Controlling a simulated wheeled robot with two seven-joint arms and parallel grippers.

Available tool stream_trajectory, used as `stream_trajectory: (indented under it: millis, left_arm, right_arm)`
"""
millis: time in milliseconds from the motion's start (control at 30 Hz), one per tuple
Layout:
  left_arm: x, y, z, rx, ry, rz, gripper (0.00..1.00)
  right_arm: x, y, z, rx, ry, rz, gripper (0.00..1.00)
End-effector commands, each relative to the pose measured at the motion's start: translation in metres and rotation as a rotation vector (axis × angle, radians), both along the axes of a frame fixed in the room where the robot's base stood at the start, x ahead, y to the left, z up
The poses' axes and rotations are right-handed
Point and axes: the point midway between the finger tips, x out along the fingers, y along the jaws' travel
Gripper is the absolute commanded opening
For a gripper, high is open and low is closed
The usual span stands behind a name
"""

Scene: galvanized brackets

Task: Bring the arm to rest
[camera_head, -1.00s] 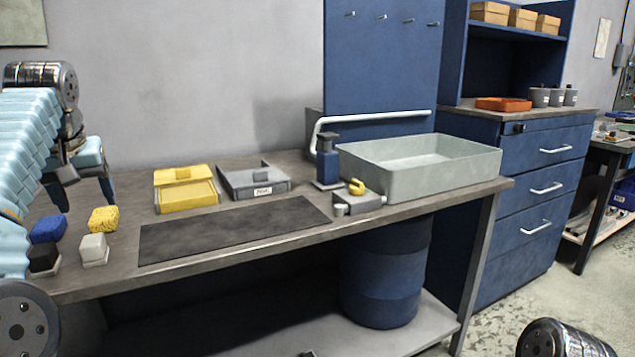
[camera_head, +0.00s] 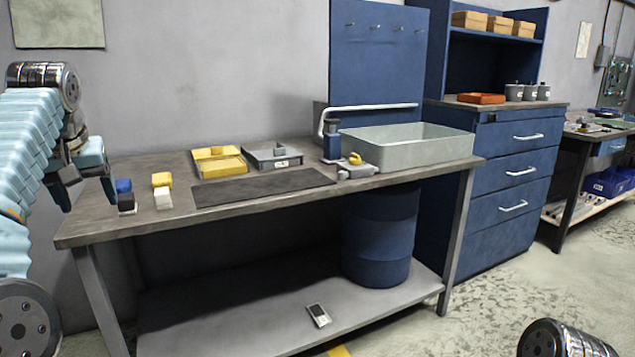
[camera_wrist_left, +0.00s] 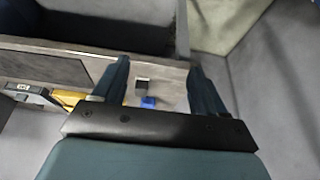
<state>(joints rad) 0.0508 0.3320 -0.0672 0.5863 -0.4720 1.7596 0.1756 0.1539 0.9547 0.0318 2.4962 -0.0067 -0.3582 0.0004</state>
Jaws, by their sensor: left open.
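My left arm (camera_head: 30,135) comes in from the left in the head view. It is bent, with its gripper (camera_head: 88,190) pointing down near the left end of the workbench (camera_head: 85,232). The gripper is open, and no object shows between its fingers. My right gripper is not in view.
A blue drum (camera_head: 378,240) stands below.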

Motion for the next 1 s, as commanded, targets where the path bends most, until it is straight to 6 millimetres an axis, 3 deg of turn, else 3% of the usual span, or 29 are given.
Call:
stream_trajectory:
  millis: [367,567,667,767,900,1000]
  left_arm:
    - [0.046,-0.016,-0.050,0.005,0.024,-0.090,0.72]
    - [0.081,-0.034,-0.099,-0.001,0.043,-0.170,0.72]
    - [0.100,-0.048,-0.134,-0.011,0.053,-0.219,0.72]
    - [0.120,-0.069,-0.182,-0.030,0.067,-0.280,0.72]
    - [0.139,-0.113,-0.275,-0.085,0.088,-0.381,0.72]
    - [0.138,-0.148,-0.343,-0.136,0.101,-0.441,0.72]
  right_arm:
    - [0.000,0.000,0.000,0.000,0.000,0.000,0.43]
    - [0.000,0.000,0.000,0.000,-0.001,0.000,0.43]
    - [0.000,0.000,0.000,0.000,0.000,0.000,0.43]
    - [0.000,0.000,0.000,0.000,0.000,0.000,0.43]
    - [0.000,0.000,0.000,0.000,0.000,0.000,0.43]
    - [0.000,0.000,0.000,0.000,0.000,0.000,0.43]
